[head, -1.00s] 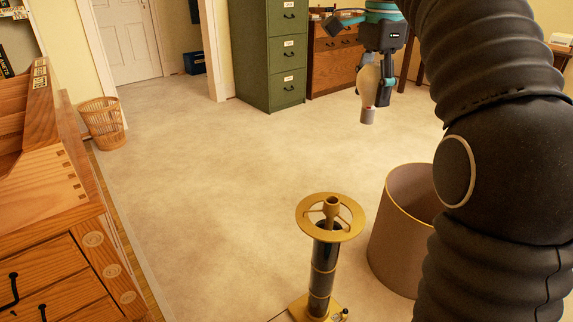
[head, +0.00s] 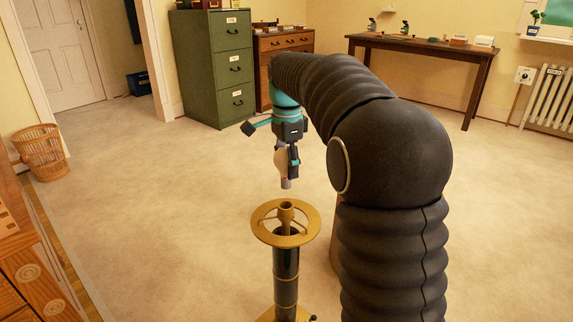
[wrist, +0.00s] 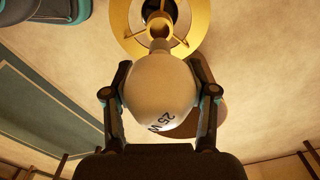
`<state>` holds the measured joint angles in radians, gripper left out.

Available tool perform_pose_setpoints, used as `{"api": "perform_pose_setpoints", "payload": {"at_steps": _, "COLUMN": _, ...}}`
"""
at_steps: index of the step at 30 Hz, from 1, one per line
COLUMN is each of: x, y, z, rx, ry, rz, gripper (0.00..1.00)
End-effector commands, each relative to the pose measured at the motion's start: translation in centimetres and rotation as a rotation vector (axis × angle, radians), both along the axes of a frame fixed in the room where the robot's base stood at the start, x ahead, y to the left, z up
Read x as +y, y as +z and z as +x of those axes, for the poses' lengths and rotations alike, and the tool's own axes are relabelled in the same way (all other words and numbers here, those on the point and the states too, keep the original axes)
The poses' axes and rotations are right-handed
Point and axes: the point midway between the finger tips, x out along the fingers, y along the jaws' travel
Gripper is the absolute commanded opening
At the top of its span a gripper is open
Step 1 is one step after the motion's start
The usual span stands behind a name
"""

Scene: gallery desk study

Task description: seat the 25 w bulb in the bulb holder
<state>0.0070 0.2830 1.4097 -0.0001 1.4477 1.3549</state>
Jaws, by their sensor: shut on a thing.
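The 25 W bulb (head: 281,161) is white, with "25 W" printed on its glass in the wrist view (wrist: 158,92). My gripper (head: 288,168) is shut on the bulb's glass, one finger on each side. The bulb hangs with its metal cap (head: 286,183) downward. The bulb holder (head: 286,207) is the tube at the centre of a brass spoked ring (head: 262,230) on a dark lamp column (head: 286,262). In the head view the cap is above the holder with a visible gap. In the wrist view the cap overlaps the holder's near edge, so exact alignment is unclear.
A brown lampshade (head: 336,240) stands right of the lamp, mostly hidden behind my arm. A wooden drawer unit (head: 30,265) is at left, with a wicker basket (head: 42,153) beyond. A green cabinet (head: 213,70) and desk (head: 425,50) stand behind. The floor between is clear.

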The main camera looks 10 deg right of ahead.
Motion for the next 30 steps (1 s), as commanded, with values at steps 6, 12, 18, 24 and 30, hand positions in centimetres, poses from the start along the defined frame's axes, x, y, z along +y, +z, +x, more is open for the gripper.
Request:
{"api": "perform_pose_setpoints", "payload": {"at_steps": 6, "x": 0.0, "y": 0.1, "z": 0.0, "rx": 0.0, "ry": 0.001, "rz": 0.0, "gripper": 0.35}}
{"api": "perform_pose_setpoints", "payload": {"at_steps": 12, "x": 0.1, "y": -0.4, "z": 0.0, "rx": 0.001, "ry": 0.001, "rz": 0.0, "gripper": 0.35}}
{"api": "perform_pose_setpoints", "payload": {"at_steps": 18, "x": 0.1, "y": -2.1, "z": 0.0, "rx": 0.001, "ry": 0.001, "rz": 0.0, "gripper": 0.35}}
{"api": "perform_pose_setpoints", "payload": {"at_steps": 24, "x": 0.0, "y": -4.0, "z": -0.1, "rx": 0.001, "ry": 0.0, "rz": 0.0, "gripper": 0.35}}
{"api": "perform_pose_setpoints", "payload": {"at_steps": 30, "x": 0.0, "y": -4.9, "z": 0.0, "rx": -0.001, "ry": 0.0, "rz": 0.0, "gripper": 0.35}}
